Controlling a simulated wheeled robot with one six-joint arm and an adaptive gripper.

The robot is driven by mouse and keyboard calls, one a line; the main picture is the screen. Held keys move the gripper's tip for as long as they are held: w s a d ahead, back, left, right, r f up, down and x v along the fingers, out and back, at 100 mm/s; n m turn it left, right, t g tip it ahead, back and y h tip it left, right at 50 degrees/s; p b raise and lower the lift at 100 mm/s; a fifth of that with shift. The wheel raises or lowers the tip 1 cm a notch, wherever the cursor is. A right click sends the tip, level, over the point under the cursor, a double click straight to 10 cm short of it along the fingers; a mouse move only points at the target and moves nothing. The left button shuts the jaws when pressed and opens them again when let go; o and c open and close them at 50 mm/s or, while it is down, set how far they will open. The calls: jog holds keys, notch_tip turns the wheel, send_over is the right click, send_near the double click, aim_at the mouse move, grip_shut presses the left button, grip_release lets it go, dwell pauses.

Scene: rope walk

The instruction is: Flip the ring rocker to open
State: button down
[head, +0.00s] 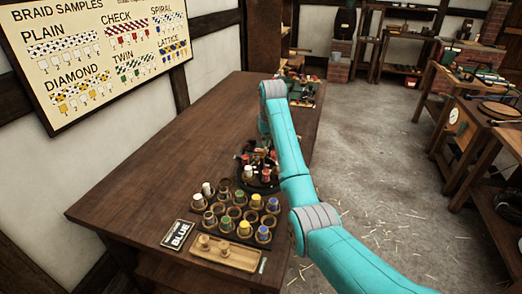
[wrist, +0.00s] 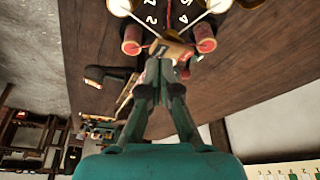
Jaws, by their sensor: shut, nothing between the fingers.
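My gripper (wrist: 163,62) is shut and empty, its fingers close together in the wrist view. The fingertips are right by a small tan block (wrist: 172,47) at the edge of a dark numbered disc (wrist: 180,18). I cannot tell whether they touch the block, or whether it is the ring rocker. Red bobbins (wrist: 131,40) with pale threads hang at the disc's edge on both sides of the block. In the head view, a round dark stand with bobbins (head: 258,170) is on the table, partly behind my arm. My gripper is not clear there.
A rack of coloured bobbins (head: 237,213), a sign reading BLUE (head: 178,235) and a wooden tray with pegs (head: 225,254) are at the front of the table (head: 150,170). More items (head: 300,92) are at its far end. The table's left part is bare.

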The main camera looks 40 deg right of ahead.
aim_at(267, 150)
jog(key=shift+f, duration=1.15)
dwell(0.9)
jog(key=shift+r, duration=0.1)
notch_tip(267, 150, up, 8)
dwell(1.0)
jog(key=shift+d, duration=0.1)
dwell(0.4)
